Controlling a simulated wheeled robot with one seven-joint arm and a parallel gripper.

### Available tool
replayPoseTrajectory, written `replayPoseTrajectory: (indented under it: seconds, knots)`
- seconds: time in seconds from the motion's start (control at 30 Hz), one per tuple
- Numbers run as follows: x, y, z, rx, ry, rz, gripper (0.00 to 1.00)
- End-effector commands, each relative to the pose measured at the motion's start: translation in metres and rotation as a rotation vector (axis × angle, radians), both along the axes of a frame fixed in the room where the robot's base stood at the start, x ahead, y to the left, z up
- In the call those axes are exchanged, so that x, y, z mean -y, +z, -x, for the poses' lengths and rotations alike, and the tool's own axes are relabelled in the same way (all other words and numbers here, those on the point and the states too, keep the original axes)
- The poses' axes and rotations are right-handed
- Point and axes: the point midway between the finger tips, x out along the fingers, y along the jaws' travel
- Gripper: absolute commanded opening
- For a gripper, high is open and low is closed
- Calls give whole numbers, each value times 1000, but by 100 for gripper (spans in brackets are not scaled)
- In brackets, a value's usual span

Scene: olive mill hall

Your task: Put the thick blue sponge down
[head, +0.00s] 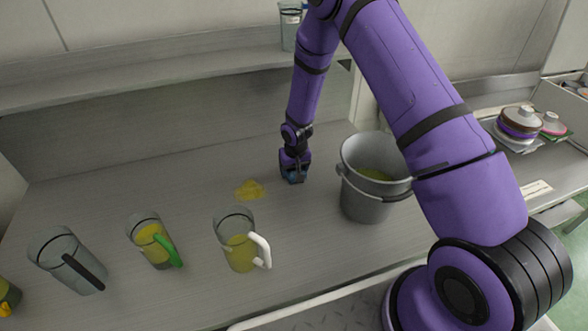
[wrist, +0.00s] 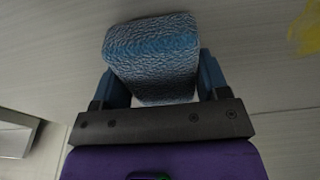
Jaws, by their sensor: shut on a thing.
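The thick blue sponge (wrist: 152,55) fills the space between my gripper's fingers in the wrist view. My gripper (wrist: 160,82) is shut on it, with one dark blue finger on each side. In the head view my gripper (head: 293,178) points down close over the grey worktop (head: 200,165), between a yellow spill (head: 250,190) and a grey bucket (head: 368,205). There the sponge is a small blue patch, mostly hidden by the gripper. I cannot tell whether it touches the worktop.
A clear jug with a white handle (head: 238,245), one with a green handle (head: 152,240) and one with a black handle (head: 65,258) stand at the front left. A shelf (head: 150,75) runs along the back. Stacked lidded dishes (head: 518,125) sit at the far right. Worktop behind the spill is clear.

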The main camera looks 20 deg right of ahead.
Motion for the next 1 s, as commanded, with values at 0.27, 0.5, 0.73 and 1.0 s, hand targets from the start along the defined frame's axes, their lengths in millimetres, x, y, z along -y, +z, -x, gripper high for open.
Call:
replayPoseTrajectory:
  seconds: [0.27, 0.5, 0.73, 1.0]
  knots:
    - [0, -2, 0, 0, 0, 0, 71]
    - [0, -2, 0, 0, 0, 0, 94]
    - [0, -1, 0, 0, 0, 0, 94]
    - [0, 29, 3, 4, -3, 0, 94]
